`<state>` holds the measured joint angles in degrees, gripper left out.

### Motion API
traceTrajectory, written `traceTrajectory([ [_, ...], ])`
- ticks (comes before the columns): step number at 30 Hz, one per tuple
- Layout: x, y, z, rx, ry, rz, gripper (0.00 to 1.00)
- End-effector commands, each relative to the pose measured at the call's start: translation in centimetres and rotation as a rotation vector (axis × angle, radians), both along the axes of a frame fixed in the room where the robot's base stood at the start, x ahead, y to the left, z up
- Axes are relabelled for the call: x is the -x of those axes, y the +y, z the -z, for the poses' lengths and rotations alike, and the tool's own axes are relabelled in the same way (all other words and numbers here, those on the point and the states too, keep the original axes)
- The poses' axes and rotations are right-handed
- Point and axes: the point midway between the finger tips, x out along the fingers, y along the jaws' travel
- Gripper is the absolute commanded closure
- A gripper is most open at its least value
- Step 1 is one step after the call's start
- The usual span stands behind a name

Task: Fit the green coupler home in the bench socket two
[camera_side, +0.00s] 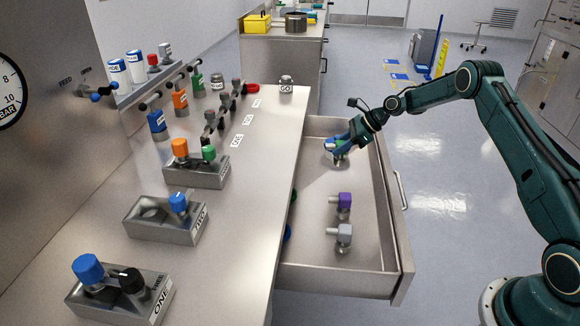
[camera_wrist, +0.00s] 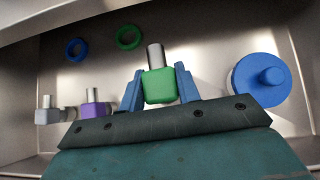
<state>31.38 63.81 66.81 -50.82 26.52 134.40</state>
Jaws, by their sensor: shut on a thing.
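The green coupler (camera_wrist: 160,88), a green block with a metal stub, sits between the blue fingers of my gripper (camera_wrist: 159,72) in the wrist view. In the side view my gripper (camera_side: 341,147) is low inside the drawer near its far end, and it mostly hides the coupler. The fingers are shut on the coupler. I cannot tell whether it still touches the drawer floor. The bench block labelled TWO (camera_side: 160,232) stands on the bench at left, with a blue-capped fitting (camera_side: 178,203) at its right and an open recess (camera_side: 152,214) at its left.
The open drawer (camera_side: 308,236) also holds a purple coupler (camera_side: 344,201) and a grey coupler (camera_side: 344,235). The wrist view shows a blue ring (camera_wrist: 76,49), a green ring (camera_wrist: 128,37) and a blue knobbed disc (camera_wrist: 258,82). Blocks ONE (camera_side: 130,305) and another (camera_side: 205,178) flank TWO.

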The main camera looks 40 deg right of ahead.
Motion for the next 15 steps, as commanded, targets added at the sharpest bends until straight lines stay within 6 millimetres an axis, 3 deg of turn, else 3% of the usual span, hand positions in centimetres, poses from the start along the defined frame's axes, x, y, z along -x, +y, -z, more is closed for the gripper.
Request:
traceTrajectory([
  [6,-0.1,-0.1,-5.1,0.003,-0.006,-0.001,1.0],
  [15,0.0,0.0,-10.1,0.001,-0.004,-0.001,1.0],
])
